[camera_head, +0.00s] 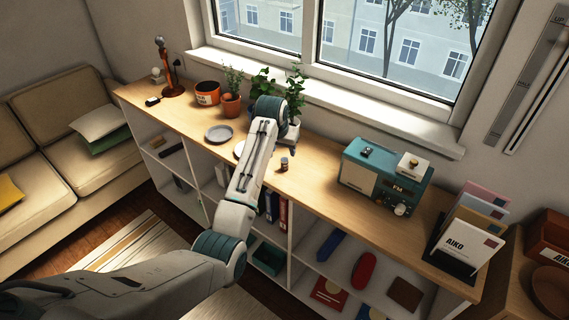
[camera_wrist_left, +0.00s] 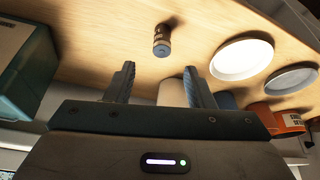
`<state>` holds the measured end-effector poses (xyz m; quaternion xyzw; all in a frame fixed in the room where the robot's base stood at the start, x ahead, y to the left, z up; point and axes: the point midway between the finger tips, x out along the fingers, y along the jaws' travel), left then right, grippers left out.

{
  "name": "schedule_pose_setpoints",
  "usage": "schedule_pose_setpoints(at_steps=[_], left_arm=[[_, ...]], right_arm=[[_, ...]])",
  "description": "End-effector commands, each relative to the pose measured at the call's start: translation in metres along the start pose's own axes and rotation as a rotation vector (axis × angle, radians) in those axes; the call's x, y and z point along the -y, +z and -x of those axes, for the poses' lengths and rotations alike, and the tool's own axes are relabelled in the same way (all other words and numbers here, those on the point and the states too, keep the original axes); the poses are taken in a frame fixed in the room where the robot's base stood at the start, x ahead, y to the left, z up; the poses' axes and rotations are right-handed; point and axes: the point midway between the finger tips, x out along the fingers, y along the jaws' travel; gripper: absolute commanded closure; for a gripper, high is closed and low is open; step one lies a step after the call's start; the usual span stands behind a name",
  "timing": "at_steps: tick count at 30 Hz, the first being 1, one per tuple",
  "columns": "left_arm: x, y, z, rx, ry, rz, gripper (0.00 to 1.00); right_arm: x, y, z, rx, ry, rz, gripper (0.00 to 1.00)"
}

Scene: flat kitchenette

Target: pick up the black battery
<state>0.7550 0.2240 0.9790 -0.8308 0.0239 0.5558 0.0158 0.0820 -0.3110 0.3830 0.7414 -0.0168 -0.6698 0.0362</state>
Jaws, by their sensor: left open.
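The black battery (camera_head: 284,164) is a small dark cylinder standing upright on the wooden shelf top (camera_head: 322,180), between the plates and the radio. In the left wrist view the battery (camera_wrist_left: 161,40) stands ahead of the fingers, near the middle of the gap between them, with bare wood around it. My left gripper (camera_wrist_left: 157,70) is open and empty, and its fingers do not touch the battery. In the head view the left gripper (camera_head: 291,148) is just behind the battery and partly hidden by my arm. My right gripper is in neither view.
A teal radio (camera_head: 386,176) stands to the right, with a letter holder (camera_head: 452,250) beyond it. A grey plate (camera_head: 218,133) and a white plate (camera_wrist_left: 240,58) lie to the left. Potted plants (camera_head: 231,104) and an orange pot (camera_head: 207,93) stand near the window.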

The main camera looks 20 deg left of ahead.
Motion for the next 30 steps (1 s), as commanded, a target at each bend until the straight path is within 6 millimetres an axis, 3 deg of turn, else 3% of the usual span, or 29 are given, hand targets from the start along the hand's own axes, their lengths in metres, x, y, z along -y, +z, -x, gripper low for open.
schedule_pose_setpoints(at_steps=[10,18,28,30], left_arm=[[0.001,0.000,-0.031,0.001,0.000,0.000,0.51],[0.003,0.003,-0.067,0.002,0.000,0.000,0.51],[0.003,0.003,-0.075,-0.001,0.000,0.000,0.51],[0.003,0.003,-0.075,-0.001,0.000,0.000,0.61]], right_arm=[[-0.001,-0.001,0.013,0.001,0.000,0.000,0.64],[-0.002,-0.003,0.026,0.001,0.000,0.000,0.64],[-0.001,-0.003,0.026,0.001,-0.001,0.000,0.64],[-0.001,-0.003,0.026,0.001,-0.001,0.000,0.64]])
